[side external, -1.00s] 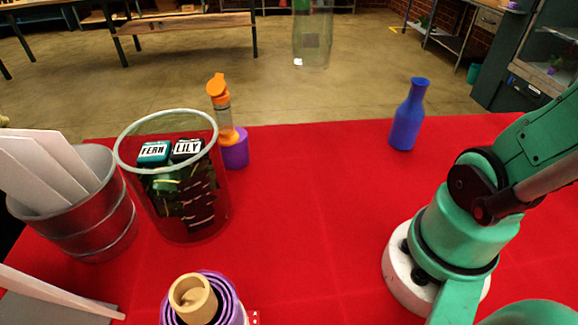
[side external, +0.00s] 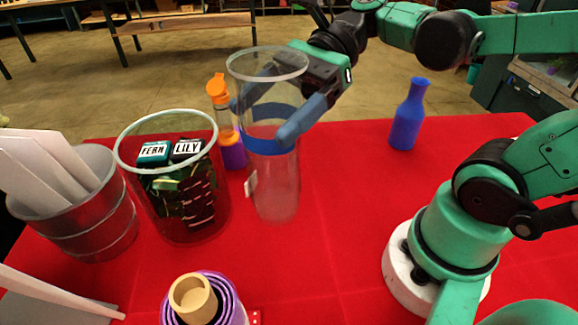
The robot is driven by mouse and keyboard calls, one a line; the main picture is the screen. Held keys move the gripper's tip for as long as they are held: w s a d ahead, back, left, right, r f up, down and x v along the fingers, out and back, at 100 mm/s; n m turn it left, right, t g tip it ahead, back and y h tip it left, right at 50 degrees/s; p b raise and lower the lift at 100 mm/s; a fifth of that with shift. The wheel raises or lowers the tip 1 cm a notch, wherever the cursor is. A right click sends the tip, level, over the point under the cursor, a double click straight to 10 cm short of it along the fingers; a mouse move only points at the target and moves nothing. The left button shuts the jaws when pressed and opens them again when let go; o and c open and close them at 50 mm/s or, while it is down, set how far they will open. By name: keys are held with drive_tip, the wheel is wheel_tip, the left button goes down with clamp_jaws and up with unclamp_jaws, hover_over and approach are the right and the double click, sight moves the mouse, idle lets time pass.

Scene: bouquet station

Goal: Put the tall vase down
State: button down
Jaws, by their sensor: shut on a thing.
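The tall vase (side external: 277,185) is a clear, slightly tapering glass cylinder with a blue band round its upper part and a small white tag low on its left side. It stands upright over the red table, just right of the glass bin with labelled packs. My gripper (side external: 268,125) comes in from the upper right and is shut on the vase at about the height of the blue band. Its blue-grey fingers lie on either side of the glass. I cannot tell whether the vase's base touches the cloth.
The glass bin (side external: 160,218) holds packs marked FERN and LILY. An orange-topped bottle (side external: 217,88) in a purple holder stands behind the vase. A blue bottle (side external: 408,115) stands at the right rear. Purple nested cups (side external: 236,300) are at the front. Red table (side external: 340,215) is clear right of the vase.

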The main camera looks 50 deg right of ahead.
sight(297, 172)
drive_tip(key=s+g, duration=0.1)
drive_tip(key=s+a+f+n, duration=0.1)
drive_tip(key=shift+s+a+f+n+g, duration=0.2)
drive_tip(key=shift+s+a+n+g, duration=0.1)
drive_tip(key=shift+s+g, duration=0.1)
drive_tip(key=shift+w+f, duration=0.1)
drive_tip(key=shift+f, duration=3.75)
unclamp_jaws()
drive_tip(key=shift+d, duration=0.15)
drive_tip(key=w+d+n+t+h, duration=0.6)
drive_tip(key=d+n+h, duration=0.5)
drive_tip(key=n, duration=0.5)
drive_tip(key=shift+w+h, duration=0.15)
drive_tip(key=shift+h, duration=0.65)
